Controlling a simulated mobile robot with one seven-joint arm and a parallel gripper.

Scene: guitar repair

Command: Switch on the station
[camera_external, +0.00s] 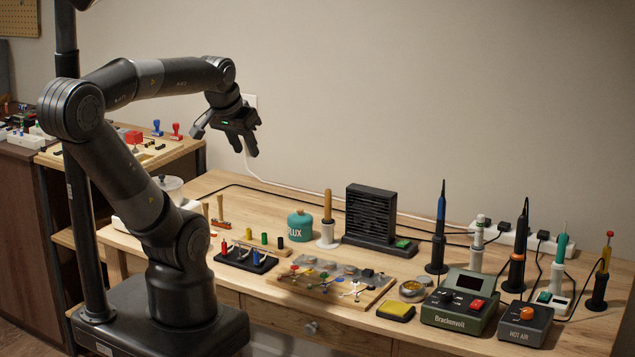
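The green Brackenvolt station (437,314) stands at the front right of the bench. My gripper (245,148) hangs fingers down in the air above the back left of the bench, far from the station. Its two fingers look apart, with nothing seen between them.
A black fan unit (372,215) stands mid-bench. Several tools in holders, including a blue iron (440,225), rise behind the station. A yellow sponge (395,311), a brass-wool tin (412,290) and a wooden parts board (310,287) lie to its left. Cables run behind.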

